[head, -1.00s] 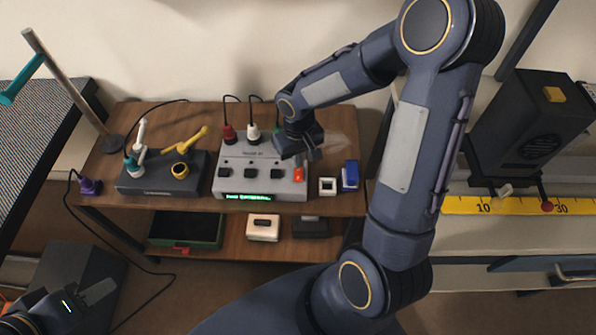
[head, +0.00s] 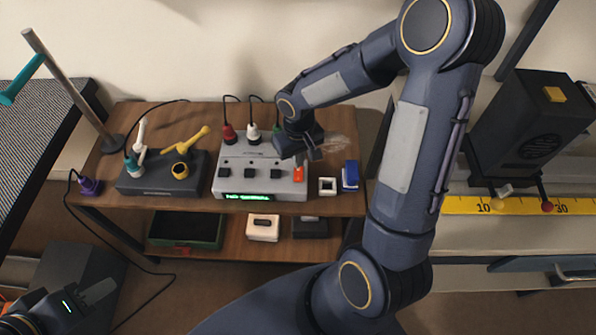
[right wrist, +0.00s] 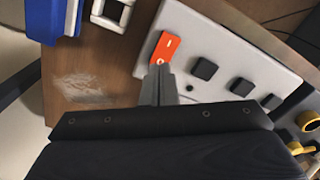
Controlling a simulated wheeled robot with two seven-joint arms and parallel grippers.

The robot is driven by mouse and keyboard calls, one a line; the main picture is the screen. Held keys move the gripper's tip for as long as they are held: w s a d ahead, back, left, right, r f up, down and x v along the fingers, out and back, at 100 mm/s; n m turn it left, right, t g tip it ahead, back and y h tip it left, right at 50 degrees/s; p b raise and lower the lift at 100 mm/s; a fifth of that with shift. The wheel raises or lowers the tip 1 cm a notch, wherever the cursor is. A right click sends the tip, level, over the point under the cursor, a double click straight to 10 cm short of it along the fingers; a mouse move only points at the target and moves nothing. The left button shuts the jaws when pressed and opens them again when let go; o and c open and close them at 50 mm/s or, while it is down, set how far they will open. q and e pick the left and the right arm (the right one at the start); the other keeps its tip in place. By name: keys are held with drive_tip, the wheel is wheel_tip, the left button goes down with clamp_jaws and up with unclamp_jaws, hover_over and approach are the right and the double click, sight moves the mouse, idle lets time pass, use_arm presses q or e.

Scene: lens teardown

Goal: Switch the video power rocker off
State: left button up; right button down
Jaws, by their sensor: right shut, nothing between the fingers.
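The orange-red rocker (head: 298,175) sits at the right end of the grey control box (head: 232,180) on the wooden bench. In the right wrist view the rocker (right wrist: 165,50) shows white marks on its face. My right gripper (head: 312,155) is shut and empty. In the right wrist view its fingertips (right wrist: 157,70) are at the rocker's lower end, by the round mark; I cannot tell whether they touch.
Black switches (head: 249,173) line the box left of the rocker, and several plugs (head: 252,133) stand at its back. A white square part (head: 327,186) and a blue block (head: 350,176) are close on the right.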

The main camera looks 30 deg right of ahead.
drive_tip(key=shift+f+b, duration=0.85)
drive_tip(key=shift+f, duration=0.1)
idle(0.4)
drive_tip(key=shift+r+p, duration=2.75)
drive_tip(key=shift+r, duration=0.8)
drive_tip(key=s+a+r+t+y+p, duration=0.2)
drive_tip(key=s+r, duration=0.6)
drive_tip(key=r, duration=0.1)
drive_tip(key=s+a+r+m+t+y+p, duration=0.1)
drive_tip(key=s+a+r+t+p, duration=0.1)
drive_tip(key=s+r, duration=0.7)
drive_tip(key=shift+r+t+y, duration=0.4)
drive_tip(key=shift+r+t, duration=0.1)
drive_tip(key=shift+t, duration=0.3)
